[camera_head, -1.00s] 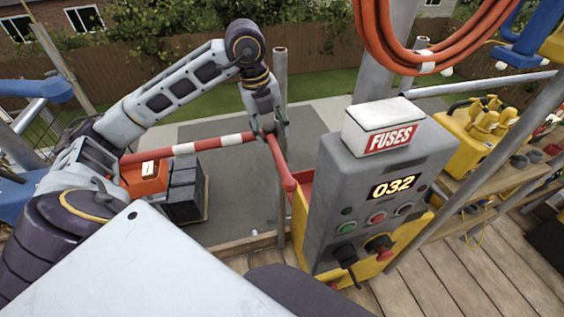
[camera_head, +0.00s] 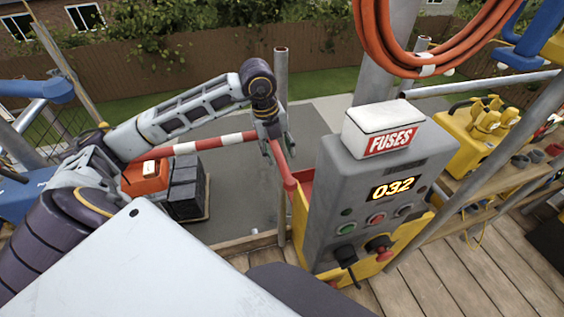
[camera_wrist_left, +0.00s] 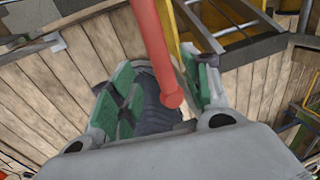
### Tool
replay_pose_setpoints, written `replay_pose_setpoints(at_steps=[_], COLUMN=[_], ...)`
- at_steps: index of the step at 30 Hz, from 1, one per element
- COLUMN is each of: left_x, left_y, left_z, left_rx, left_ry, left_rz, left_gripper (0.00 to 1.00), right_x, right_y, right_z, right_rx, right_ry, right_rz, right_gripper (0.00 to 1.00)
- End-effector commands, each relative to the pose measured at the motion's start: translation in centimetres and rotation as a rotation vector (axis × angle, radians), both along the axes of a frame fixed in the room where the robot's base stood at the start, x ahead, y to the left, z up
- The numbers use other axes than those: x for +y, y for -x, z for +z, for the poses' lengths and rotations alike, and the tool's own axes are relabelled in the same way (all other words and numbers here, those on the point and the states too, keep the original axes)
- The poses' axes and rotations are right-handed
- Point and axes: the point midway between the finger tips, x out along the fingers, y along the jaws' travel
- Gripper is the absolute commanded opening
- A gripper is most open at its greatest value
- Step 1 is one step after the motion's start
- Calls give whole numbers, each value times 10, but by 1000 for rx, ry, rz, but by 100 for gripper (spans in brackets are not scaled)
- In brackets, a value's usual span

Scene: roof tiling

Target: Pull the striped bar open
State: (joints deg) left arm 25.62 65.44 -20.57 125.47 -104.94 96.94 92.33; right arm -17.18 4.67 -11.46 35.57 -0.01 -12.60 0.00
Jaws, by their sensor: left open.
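The striped bar (camera_head: 205,143) is red and white and runs across the opening in the head view, from behind my left arm to near the post. A plain red arm (camera_head: 281,164) slants from near its right end down to the yellow box. My left gripper (camera_head: 275,137) is at the corner where they meet, its jaws apart. In the left wrist view, my left gripper (camera_wrist_left: 165,75) has green pads, and a red bar (camera_wrist_left: 152,45) with a rounded end lies between them. I cannot tell whether the pads touch it. My right gripper is not in view.
A grey control box (camera_head: 370,190) with a FUSES top and a 032 display stands right of the gripper. A grey post (camera_head: 281,80) rises close behind it. An orange case (camera_head: 146,178) and dark blocks (camera_head: 187,187) sit beyond the bar, on the left.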

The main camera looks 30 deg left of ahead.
Motion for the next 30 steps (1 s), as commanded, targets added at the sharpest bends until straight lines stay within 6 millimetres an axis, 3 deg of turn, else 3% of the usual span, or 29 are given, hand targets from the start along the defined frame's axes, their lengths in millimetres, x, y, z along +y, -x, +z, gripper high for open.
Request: replay_pose_setpoints(at_steps=[7, 15, 27, 30], left_x=[-4, -7, -7, -7], left_y=[-4, -8, -9, -9], left_z=[-32, -55, -59, -59], left_rx=[4, 2, 0, 0], left_ry=[0, 0, 0, 0], left_rz=[-1, 1, 0, 0], left_gripper=[48, 48, 48, 35], right_x=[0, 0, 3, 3], right_y=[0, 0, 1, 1], right_z=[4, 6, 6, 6], right_rx=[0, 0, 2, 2], right_ry=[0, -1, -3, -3], right_rz=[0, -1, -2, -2], right_gripper=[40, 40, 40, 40])
